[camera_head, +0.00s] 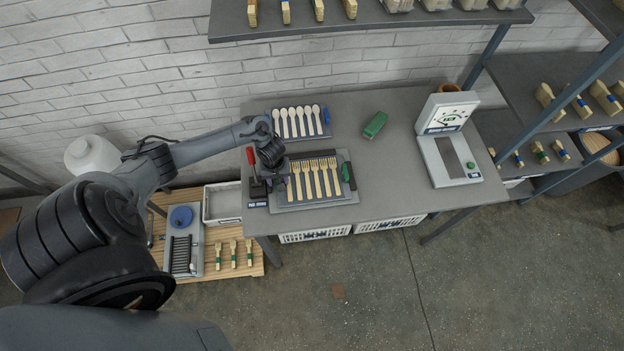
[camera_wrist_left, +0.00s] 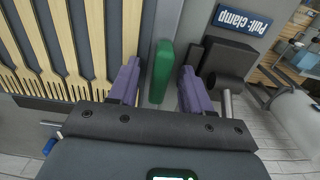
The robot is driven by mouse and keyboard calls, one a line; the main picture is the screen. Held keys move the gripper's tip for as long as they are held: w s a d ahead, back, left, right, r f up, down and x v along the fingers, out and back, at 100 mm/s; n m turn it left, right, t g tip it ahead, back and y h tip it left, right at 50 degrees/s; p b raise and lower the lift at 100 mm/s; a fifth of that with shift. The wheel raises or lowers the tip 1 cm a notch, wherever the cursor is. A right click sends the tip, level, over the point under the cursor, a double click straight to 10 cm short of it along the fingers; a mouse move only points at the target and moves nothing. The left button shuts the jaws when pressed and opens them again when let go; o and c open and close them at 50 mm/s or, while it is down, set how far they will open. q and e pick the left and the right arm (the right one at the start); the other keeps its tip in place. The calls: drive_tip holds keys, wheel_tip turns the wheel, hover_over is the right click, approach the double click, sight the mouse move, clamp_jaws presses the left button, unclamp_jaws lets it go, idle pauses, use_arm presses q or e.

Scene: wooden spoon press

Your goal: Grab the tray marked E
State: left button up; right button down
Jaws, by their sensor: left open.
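A tray of wooden forks (camera_head: 314,180) sits in a grey press frame on the table, with a dark green handle (camera_head: 346,172) at its right end. A tray of wooden spoons (camera_head: 299,122) with a blue handle lies behind it. No letter E is readable on either tray. My left gripper (camera_head: 271,168) is over the left end of the fork tray. In the left wrist view its open fingers (camera_wrist_left: 160,68) stand on either side of a green handle (camera_wrist_left: 163,62) next to the forks (camera_wrist_left: 60,45). Contact with the handle cannot be told. My right gripper is out of view.
A green block (camera_head: 375,125) and a scale (camera_head: 449,158) stand to the right. A shelf (camera_head: 380,22) overhangs the back. The table's middle is clear.

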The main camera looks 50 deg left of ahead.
use_arm(q)
drive_tip(key=shift+c, duration=0.5)
clamp_jaws()
drive_tip(key=shift+r, duration=0.2)
